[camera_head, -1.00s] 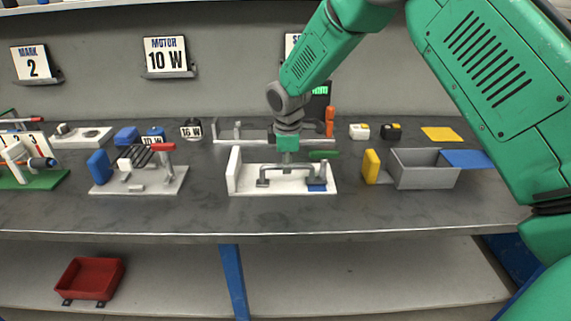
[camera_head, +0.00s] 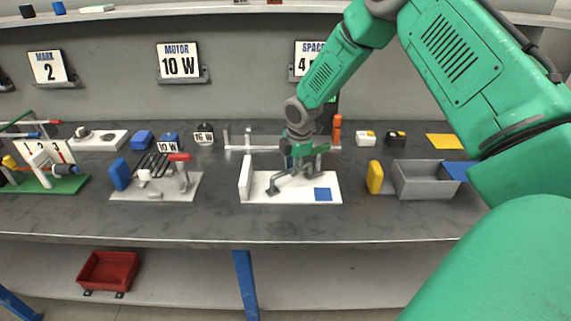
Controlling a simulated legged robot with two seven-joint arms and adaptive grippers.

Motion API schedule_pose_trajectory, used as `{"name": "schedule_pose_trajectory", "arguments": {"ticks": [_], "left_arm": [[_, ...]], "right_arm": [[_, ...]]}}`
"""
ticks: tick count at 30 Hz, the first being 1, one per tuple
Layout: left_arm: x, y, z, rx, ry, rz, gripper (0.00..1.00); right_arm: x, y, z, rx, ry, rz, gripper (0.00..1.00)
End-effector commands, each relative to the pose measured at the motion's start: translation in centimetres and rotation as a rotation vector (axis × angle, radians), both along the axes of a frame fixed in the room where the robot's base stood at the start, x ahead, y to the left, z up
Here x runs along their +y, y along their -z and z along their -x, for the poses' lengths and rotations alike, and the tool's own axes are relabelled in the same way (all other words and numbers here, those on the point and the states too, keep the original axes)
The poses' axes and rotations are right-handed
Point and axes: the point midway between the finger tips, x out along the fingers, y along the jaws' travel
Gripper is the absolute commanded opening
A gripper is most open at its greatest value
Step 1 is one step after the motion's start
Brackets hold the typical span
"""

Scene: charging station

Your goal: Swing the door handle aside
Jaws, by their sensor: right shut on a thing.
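The door handle (camera_head: 285,183) is a grey bar on a white base plate (camera_head: 300,196) in the middle of the table. Its left foot stands on the plate near the white upright block (camera_head: 245,178), and the bar runs obliquely back and to the right. A blue square (camera_head: 322,194) lies uncovered on the plate at the right. My right gripper (camera_head: 299,168) comes from above and is shut on the grey handle. The fingers hide part of the bar. My left gripper is not in view.
Left is a grey plate with a red-handled fixture (camera_head: 180,157). Right are a yellow block (camera_head: 375,177) and an open grey box (camera_head: 425,190). Behind stands an orange-topped post (camera_head: 337,128). The table's front strip is clear.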

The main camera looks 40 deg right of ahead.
Motion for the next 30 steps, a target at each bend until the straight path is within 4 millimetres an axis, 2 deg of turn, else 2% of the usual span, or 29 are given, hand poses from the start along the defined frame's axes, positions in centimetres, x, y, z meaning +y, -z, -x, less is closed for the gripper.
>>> {"name": "schedule_pose_trajectory", "arguments": {"ticks": [17, 18, 19, 30], "left_arm": [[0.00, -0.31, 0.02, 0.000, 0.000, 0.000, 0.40], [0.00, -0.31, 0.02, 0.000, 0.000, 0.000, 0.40], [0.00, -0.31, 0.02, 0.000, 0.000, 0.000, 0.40], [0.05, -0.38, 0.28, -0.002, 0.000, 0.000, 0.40]], "right_arm": [[-0.25, 0.15, -0.05, 0.002, -0.034, 0.000, 0.00], [-0.25, 0.15, -0.05, 0.002, -0.034, 0.000, 0.24], [-0.24, 0.13, -0.06, 0.002, -0.034, 0.000, 0.34], [-0.16, -0.34, -0.04, -0.001, -0.034, 0.001, 0.34]]}}
